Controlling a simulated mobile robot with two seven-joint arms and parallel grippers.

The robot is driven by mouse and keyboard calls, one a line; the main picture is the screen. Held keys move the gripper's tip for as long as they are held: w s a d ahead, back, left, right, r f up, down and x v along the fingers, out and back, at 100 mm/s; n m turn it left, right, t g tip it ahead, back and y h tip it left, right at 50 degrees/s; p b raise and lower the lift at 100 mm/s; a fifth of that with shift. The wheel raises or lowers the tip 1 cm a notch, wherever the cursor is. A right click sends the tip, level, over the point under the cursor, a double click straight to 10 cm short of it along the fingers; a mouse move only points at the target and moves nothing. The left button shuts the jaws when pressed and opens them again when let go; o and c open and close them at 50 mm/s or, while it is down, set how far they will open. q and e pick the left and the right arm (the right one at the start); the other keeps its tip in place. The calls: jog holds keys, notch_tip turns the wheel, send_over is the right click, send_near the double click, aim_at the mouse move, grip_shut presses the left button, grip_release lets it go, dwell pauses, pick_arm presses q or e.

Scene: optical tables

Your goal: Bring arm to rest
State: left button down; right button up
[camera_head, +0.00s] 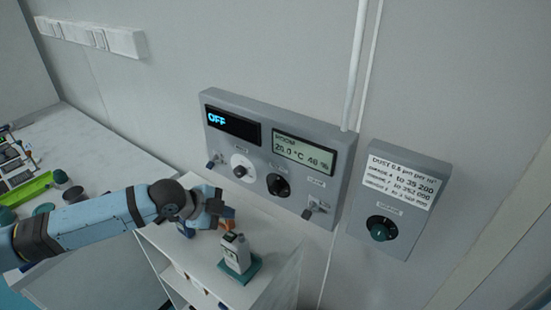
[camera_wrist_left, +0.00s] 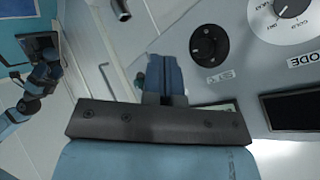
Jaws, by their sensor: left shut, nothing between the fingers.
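My left arm comes in from the left in the head view, and its gripper (camera_head: 222,210) is near the grey wall control panel, above a white cabinet. The panel (camera_head: 345,160) has an "OFF" display, a room display, knobs and small levers. In the left wrist view the left gripper (camera_wrist_left: 166,62) is shut with nothing between its blue fingers, and a black knob (camera_wrist_left: 209,45) of the panel lies just beyond. Whether the fingers touch the panel cannot be told. My right gripper does not show clearly in either view.
A smaller grey dust panel (camera_head: 398,205) with a dial hangs to the right. A small white device on a teal base (camera_head: 239,262) stands on the white cabinet (camera_head: 277,268) below the gripper. A white table (camera_head: 95,150) at left holds a green tray (camera_head: 28,188) and several small items.

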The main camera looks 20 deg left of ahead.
pick_arm(q)
jog(key=s+d+f+n+t+h, duration=0.1)
jog(key=s+d+f+n, duration=0.25)
jog(key=d+f, duration=0.35)
jog(key=s+a+f+n+t+y, duration=0.1)
jog(key=s+f+n+t+y, duration=0.2)
jog(key=s+f+n, duration=0.9)
jog(key=s+f+y, duration=0.1)
jog(key=s+f, duration=0.2)
jog(key=s, duration=0.3)
jog(key=shift+s+y, duration=0.15)
jog(key=shift+y, duration=0.15)
